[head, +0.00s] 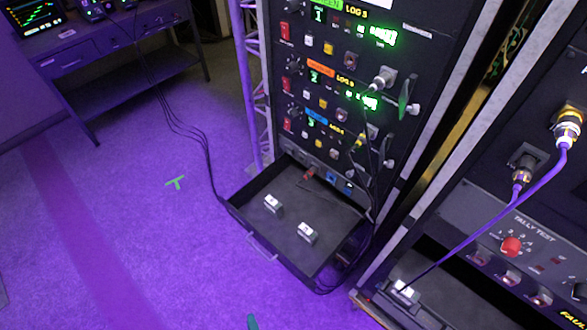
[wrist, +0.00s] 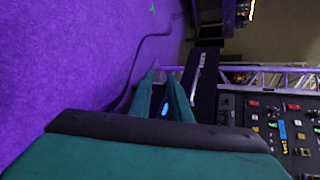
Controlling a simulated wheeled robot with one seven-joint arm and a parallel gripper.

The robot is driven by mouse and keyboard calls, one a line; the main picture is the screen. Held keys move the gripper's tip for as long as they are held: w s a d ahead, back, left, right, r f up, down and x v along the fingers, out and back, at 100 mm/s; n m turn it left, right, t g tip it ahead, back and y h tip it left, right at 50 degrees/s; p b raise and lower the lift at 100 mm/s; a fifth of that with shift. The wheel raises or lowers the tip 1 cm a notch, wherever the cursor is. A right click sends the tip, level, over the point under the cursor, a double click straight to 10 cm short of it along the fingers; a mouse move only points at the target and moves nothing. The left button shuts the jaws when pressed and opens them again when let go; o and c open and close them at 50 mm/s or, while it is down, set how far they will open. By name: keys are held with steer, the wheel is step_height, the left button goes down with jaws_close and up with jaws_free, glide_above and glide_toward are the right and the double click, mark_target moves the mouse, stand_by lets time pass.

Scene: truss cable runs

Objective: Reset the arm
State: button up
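My gripper (wrist: 162,78) shows in the wrist view as two teal fingers with a narrow gap between them. It is open, and I see nothing held in the gap. In the head view only a small teal tip (head: 252,321) shows at the bottom edge, over the purple floor. The rest of my arm is out of that view.
A black rack (head: 335,100) with lit panels stands at centre right; its low drawer (head: 265,240) is pulled out, holding two small pale blocks. A second rack (head: 480,215) with a purple cable is at right. A desk (head: 120,50) stands back left. Floor at left is mostly clear.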

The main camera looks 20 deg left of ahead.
steer(key=d+r+n+t+h, duration=0.4)
steer(key=d+r+n+h, duration=0.45)
steer(key=d+r, duration=0.75)
step_height(320, 180, up, 11)
steer(key=w+d+n+t, duration=0.2)
steer(key=n, duration=0.1)
steer(key=shift+d+n+t+h, duration=0.25)
steer(key=shift+n+t+h, duration=0.05)
steer(key=shift+n+h, duration=0.05)
